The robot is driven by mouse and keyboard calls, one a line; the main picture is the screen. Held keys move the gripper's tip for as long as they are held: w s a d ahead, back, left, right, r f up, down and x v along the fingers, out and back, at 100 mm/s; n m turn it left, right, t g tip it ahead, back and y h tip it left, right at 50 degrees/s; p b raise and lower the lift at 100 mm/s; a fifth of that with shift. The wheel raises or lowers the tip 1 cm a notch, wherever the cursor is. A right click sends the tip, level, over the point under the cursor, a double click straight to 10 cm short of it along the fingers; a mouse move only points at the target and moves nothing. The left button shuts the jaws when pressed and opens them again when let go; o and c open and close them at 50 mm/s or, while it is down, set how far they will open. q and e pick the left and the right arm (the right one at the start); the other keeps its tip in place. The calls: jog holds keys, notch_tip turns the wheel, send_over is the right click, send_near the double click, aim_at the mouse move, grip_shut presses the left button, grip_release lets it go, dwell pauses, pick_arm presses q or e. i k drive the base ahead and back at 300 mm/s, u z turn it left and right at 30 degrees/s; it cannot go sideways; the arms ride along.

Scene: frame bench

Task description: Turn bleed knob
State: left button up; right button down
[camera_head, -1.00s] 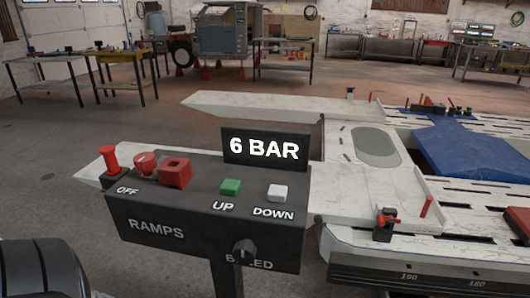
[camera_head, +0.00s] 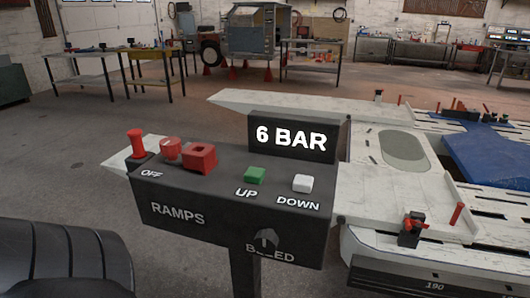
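The bleed knob (camera_head: 265,240) is a small dark knob on the front face of the dark control box (camera_head: 180,192), low and right of its middle. It partly covers the white word BLEED. The box also bears the word RAMPS, a green UP button (camera_head: 255,175), a white DOWN button (camera_head: 302,183) and red controls (camera_head: 199,158) near the word OFF. A display (camera_head: 292,137) on top reads 6 BAR. Neither of my grippers is in view, and nothing visible touches the knob.
The box stands on a dark post (camera_head: 245,275). A white frame bench (camera_head: 365,165) with a blue pad (camera_head: 490,155) and red-handled clamps (camera_head: 411,228) lies close on the right. Worktables and a partial vehicle body (camera_head: 240,35) stand far back. Grey floor (camera_head: 60,165) is open at left.

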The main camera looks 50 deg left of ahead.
aim_at(266, 242)
jog(key=u, duration=1.85)
